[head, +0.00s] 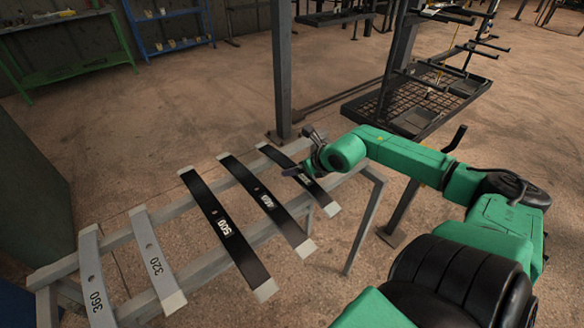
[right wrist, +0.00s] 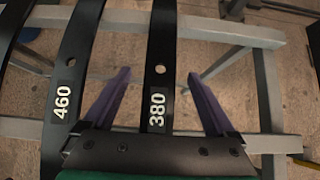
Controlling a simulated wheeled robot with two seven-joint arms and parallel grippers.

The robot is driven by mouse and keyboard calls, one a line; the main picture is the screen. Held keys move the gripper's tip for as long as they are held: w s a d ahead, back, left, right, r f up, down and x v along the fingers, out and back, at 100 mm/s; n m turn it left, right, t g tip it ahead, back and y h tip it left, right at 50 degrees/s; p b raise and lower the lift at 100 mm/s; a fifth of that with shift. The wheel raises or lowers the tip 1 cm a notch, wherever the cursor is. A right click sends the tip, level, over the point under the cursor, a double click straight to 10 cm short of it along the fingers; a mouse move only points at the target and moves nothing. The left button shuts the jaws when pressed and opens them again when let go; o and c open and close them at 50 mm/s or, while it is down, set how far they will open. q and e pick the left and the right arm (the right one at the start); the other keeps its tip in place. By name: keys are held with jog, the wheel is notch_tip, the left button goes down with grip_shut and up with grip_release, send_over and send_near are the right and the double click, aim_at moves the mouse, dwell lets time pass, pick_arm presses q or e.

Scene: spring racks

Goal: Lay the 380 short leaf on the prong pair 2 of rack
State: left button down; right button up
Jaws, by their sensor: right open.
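The 380 short leaf (head: 321,196) is a black strip with pale ends, lying across the grey stand at the right end of the row. In the right wrist view the leaf (right wrist: 161,40) shows its white 380 label and a small hole. My right gripper (head: 302,170) is over this leaf. Its two purple fingers (right wrist: 160,76) are open, one on each side of the leaf, with gaps to it. A dark rack with several prongs (head: 445,70) stands at the back right; which is prong pair 2 cannot be told. My left gripper is not in view.
The 460 leaf (head: 262,200) lies close to the left of the 380 leaf. The black 500 leaf (head: 215,215) and the grey 320 (head: 150,250) and 360 (head: 92,270) leaves lie farther left. A dark post (head: 282,70) stands behind the grey stand (head: 190,203).

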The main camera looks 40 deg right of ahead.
jog(key=b+x, duration=0.1)
jog(key=x, duration=0.2)
jog(key=shift+w+f, duration=0.1)
jog(key=shift+f, duration=0.05)
grip_shut()
jog(key=shift+r, duration=0.25)
jog(key=shift+r, duration=0.1)
jog(key=shift+w+d+r, duration=0.1)
jog(key=shift+r, duration=0.15)
notch_tip(320, 180, up, 19)
jog(key=shift+r, duration=0.15)
